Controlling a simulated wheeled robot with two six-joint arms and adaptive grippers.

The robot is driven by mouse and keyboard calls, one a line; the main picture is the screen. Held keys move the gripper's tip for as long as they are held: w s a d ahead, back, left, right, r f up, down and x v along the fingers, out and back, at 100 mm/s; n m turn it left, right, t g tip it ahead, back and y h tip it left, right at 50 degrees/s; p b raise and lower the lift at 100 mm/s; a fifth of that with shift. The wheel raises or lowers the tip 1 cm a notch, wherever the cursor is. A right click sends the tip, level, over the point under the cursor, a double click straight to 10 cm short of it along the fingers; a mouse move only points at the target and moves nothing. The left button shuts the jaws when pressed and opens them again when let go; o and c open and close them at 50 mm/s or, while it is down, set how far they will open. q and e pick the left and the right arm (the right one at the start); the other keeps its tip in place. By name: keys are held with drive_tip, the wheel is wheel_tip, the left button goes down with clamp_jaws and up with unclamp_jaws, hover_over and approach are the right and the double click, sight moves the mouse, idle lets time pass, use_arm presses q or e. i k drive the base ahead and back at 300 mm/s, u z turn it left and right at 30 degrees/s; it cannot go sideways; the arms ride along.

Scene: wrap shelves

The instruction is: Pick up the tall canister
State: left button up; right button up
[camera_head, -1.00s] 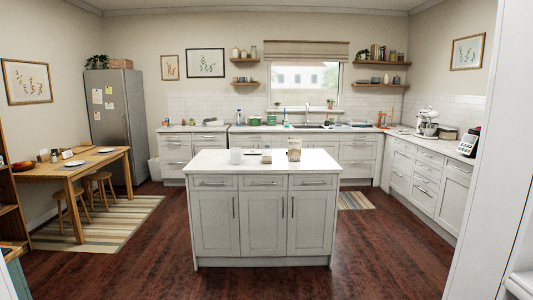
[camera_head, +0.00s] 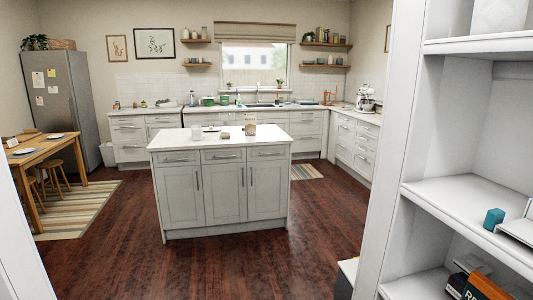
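A plain white upright canister-like object (camera_head: 197,132) stands on the left part of the island's white top (camera_head: 175,142). It is small in the view, and I cannot tell for sure that it is the tall canister. A taller pale printed package (camera_head: 250,125) stands to its right on the same top, with small low items between them. Neither of my grippers is in view.
White shelves (camera_head: 450,195) fill the right side close by, holding a small teal block (camera_head: 494,219) and a dark and orange box (camera_head: 484,286). A wooden table (camera_head: 48,154) stands at left. Dark wood floor (camera_head: 220,262) lies open before the island.

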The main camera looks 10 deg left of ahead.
sight(224, 118)
drive_tip(key=u, duration=0.25)
drive_tip(key=i, duration=1.8)
drive_tip(key=u, duration=0.3)
drive_tip(key=i, duration=2.6)
drive_tip(key=z, duration=0.2)
